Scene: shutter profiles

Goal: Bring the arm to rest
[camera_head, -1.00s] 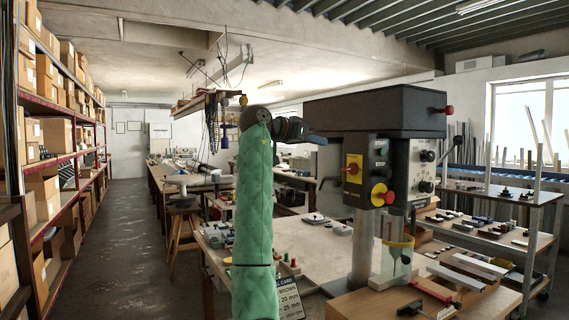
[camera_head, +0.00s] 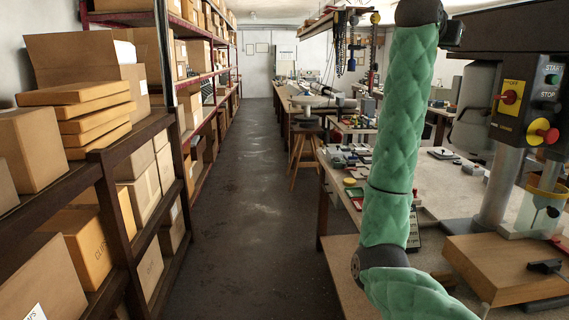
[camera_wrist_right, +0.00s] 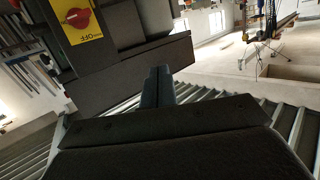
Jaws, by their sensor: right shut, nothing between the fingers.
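My right arm (camera_head: 402,120), in a green quilted sleeve, stands upright right of centre in the head view. Its dark elbow joint shows low down and its dark wrist joint at the top edge. In the right wrist view my right gripper (camera_wrist_right: 159,86) is shut, with its two dark fingers together and nothing between them. It points towards the upper part of the room, beside the dark drill press head. My left gripper is in neither view.
The drill press (camera_head: 545,95) stands close to the right of the arm, with a wooden block (camera_head: 510,268) at its foot. Shelving (camera_head: 105,165) with cardboard boxes lines the left. The aisle floor (camera_head: 255,210) between is clear. A workbench (camera_head: 450,190) lies behind the arm.

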